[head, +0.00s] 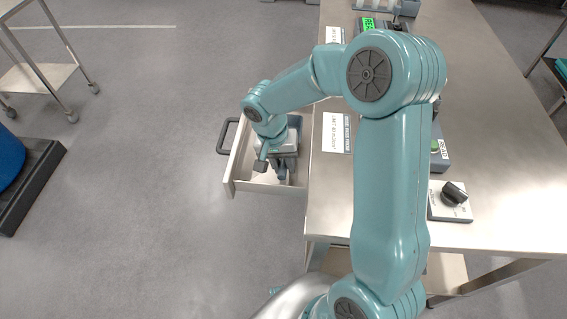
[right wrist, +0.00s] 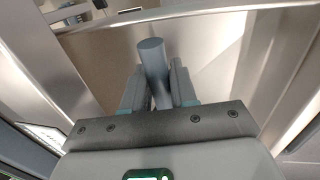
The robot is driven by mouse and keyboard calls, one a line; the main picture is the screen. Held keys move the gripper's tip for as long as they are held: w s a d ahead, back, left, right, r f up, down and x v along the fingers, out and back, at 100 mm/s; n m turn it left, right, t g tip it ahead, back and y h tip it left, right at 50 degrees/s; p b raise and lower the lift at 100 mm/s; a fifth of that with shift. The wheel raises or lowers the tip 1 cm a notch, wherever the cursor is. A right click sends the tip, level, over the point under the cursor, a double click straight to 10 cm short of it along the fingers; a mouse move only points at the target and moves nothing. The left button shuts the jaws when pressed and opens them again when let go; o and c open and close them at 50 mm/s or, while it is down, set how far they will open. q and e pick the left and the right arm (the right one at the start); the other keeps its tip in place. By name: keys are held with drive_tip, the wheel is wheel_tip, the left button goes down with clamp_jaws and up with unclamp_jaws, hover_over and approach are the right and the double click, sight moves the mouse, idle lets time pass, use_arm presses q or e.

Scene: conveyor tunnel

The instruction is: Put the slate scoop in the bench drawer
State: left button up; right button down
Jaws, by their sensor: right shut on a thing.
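The bench drawer (head: 238,160) is pulled open at the left side of the steel bench, with its dark handle (head: 222,136) facing left. My right gripper (head: 278,171) is inside the drawer's outline, pointing down. In the right wrist view its fingers (right wrist: 158,90) are shut on a slate-grey cylindrical part of the slate scoop (right wrist: 152,58). The rest of the scoop is hidden, and I cannot tell whether it touches the drawer floor. My left gripper is out of view.
The bench top (head: 495,130) carries a knob box (head: 450,201), a device with a green display (head: 368,24) and label cards (head: 336,133). A cart (head: 38,75) and a dark platform with a blue drum (head: 8,160) stand at the left. The floor between is clear.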

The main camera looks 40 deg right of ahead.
drive_tip(key=shift+s+r, duration=0.1)
drive_tip(key=shift+s, duration=0.05)
drive_tip(key=shift+f, duration=0.25)
drive_tip(key=c, duration=0.9)
unclamp_jaws()
drive_tip(key=shift+w, duration=0.2)
drive_tip(key=shift+s+r, duration=0.15)
drive_tip(key=shift+r, duration=0.1)
drive_tip(key=shift+w+r, duration=0.25)
drive_tip(key=shift+r, duration=0.1)
drive_tip(key=r, duration=0.3)
drive_tip(key=w+a+r, duration=0.1)
drive_tip(key=r, duration=0.3)
drive_tip(key=r+p, duration=0.1)
drive_tip(key=r, duration=0.3)
drive_tip(key=shift+w+a, duration=0.25)
drive_tip(key=shift+a, duration=0.05)
